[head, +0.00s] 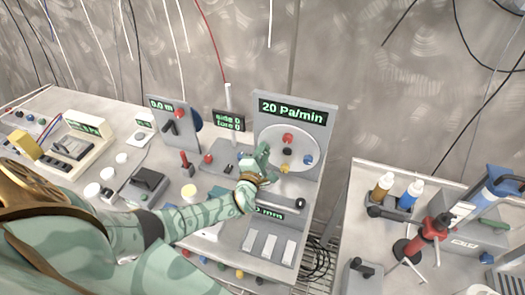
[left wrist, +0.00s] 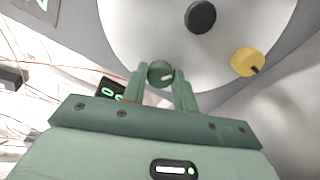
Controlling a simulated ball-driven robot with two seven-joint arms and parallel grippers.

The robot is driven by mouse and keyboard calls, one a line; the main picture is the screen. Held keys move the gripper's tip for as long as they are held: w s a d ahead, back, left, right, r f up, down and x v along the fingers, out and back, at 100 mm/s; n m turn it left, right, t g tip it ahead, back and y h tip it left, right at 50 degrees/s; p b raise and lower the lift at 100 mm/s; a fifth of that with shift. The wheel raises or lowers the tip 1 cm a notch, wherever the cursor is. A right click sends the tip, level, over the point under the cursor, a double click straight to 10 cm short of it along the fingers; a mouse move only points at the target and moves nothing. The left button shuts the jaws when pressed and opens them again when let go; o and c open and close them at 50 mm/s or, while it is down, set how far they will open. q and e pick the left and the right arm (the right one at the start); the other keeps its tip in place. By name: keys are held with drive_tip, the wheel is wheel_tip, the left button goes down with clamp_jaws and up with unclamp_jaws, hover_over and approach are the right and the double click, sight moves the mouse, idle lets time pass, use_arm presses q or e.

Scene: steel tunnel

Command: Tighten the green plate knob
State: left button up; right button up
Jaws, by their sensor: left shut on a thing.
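The round pale plate (head: 302,147) stands upright on a grey panel with a display reading 20 Pa/min. It carries a red knob (head: 288,138), a black knob (head: 287,151) and a yellow knob (head: 284,168). My left gripper (head: 264,160) reaches the plate's left side. In the left wrist view the green knob (left wrist: 160,72) sits between the two fingertips, and my left gripper is shut on it. My right gripper is not in view.
A second bench at right holds two bottles (head: 411,195) and a red tool (head: 430,232). A gap with cables (head: 318,255) separates the benches.

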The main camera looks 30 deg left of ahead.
use_arm(q)
drive_tip(key=m+p, duration=0.3)
drive_tip(key=m, duration=0.6)
drive_tip(key=shift+m, duration=0.3)
drive_tip(key=shift+d, duration=0.1)
idle(0.4)
drive_tip(key=o, duration=1)
drive_tip(key=shift+c, duration=0.2)
drive_tip(key=p+v, duration=0.4)
drive_tip(key=v, duration=1.2)
drive_tip(key=shift+s+d, duration=0.1)
drive_tip(key=shift+d, duration=0.05)
